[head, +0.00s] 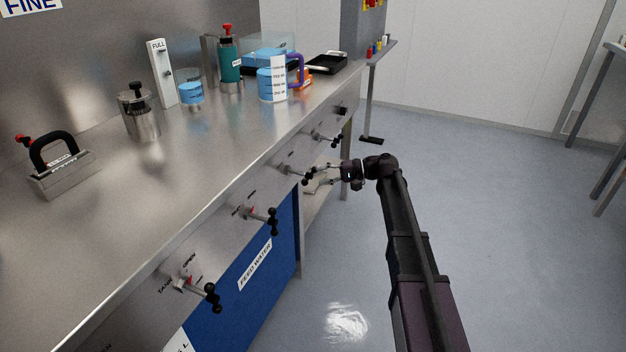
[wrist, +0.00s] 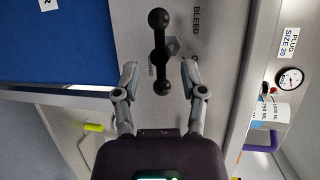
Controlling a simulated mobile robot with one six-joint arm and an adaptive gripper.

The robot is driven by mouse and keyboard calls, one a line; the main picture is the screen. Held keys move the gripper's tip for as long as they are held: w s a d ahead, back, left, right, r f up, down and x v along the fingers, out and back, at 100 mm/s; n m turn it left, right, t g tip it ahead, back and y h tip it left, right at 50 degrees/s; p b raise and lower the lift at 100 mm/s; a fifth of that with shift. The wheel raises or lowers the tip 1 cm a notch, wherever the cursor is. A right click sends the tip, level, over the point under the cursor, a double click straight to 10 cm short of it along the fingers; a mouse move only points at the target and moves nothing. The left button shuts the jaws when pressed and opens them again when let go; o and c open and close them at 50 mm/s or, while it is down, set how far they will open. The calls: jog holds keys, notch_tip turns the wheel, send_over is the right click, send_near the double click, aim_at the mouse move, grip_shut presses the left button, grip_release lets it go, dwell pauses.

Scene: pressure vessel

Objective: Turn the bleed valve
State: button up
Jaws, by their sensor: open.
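The bleed valve's black bar handle with a ball at each end (wrist: 160,52) stands in front of the steel panel beside the word BLEED. In the wrist view the bar runs up and down the picture. My gripper (wrist: 160,67) is open, one finger on each side of the handle, with a gap visible on both sides. The lower ball lies between the fingers, and the upper ball is beyond the fingertips. In the head view my gripper (head: 326,169) is at the front panel, close to a valve handle (head: 305,177). Part of the panel lettering is hidden behind the handle.
Other valve handles line the panel, one nearer (head: 272,220) and one farther (head: 335,140). The bench top (head: 215,155) carries several vessels and a black-handled tool (head: 55,165). A blue FEED WATER panel (head: 262,260) is below.

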aim_at(310, 175)
jog(key=shift+s+a+f, duration=0.1)
jog(key=shift+a+f, duration=0.1)
jog(key=shift+a, duration=0.9)
jog(key=shift+a+f, duration=0.2)
jog(key=shift+a, duration=0.85)
grip_shut()
